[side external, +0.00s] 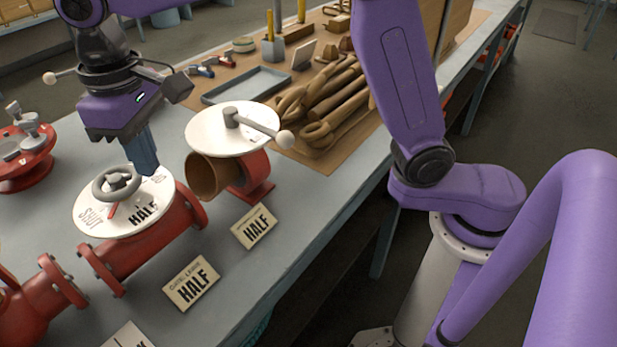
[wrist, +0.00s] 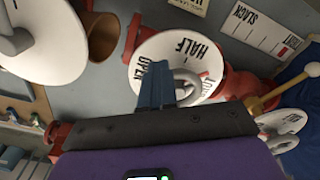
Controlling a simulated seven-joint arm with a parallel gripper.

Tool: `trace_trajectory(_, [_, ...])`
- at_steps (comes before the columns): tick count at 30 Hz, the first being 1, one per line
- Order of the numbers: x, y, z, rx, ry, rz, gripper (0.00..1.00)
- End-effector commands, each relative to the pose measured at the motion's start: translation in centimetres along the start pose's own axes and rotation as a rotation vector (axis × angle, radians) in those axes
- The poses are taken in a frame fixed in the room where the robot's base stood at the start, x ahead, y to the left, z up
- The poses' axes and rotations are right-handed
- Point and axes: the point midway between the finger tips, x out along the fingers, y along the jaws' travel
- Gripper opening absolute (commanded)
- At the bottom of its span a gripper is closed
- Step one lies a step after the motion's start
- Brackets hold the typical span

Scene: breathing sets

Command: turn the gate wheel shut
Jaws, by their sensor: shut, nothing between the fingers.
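The gate wheel (side external: 117,184) is a small grey handwheel above a round white dial (side external: 152,218) on a red flanged pipe. The dial carries printed words, HALF being the clearest. A short red pointer (side external: 112,211) shows beside the wheel, between HALF and another word that looks like SHUT. In the wrist view the wheel (wrist: 188,85) is partly hidden behind my fingers, and HALF and OPEN show on the dial (wrist: 172,45). My gripper (side external: 148,168) is shut and empty, pointing down beside the wheel on its right. I cannot tell whether the fingertips touch the wheel or dial.
A second white dial (side external: 205,128) with a ball-ended lever stands close to the right. Cards marked HALF (side external: 192,285) (side external: 255,226) stand in front. Another red valve (side external: 22,155) is at the left. A grey tray (side external: 245,84) and brown tubes (side external: 325,100) lie behind.

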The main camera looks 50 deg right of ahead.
Motion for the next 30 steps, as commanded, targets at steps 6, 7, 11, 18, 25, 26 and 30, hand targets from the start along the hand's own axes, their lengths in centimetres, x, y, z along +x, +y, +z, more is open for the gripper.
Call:
trace_trajectory(6, [1.3, 0.1, 0.0, 0.003, -0.026, 0.009, 0.0])
trace_trajectory(7, [1.3, 0.1, 0.0, 0.003, -0.026, 0.009, 0.0])
trace_trajectory(11, [1.3, 0.1, 0.0, 0.003, -0.026, 0.01, 0.0])
trace_trajectory(18, [1.3, -0.3, 0.2, 0.001, -0.027, 0.009, 0.0])
trace_trajectory(25, [1.3, -1.2, 0.4, -0.004, -0.028, 0.005, 0.0])
trace_trajectory(26, [1.3, -1.3, 0.4, -0.005, -0.028, 0.005, 0.0])
trace_trajectory(30, [1.3, -1.9, 0.5, -0.01, -0.029, 0.003, 0.0])
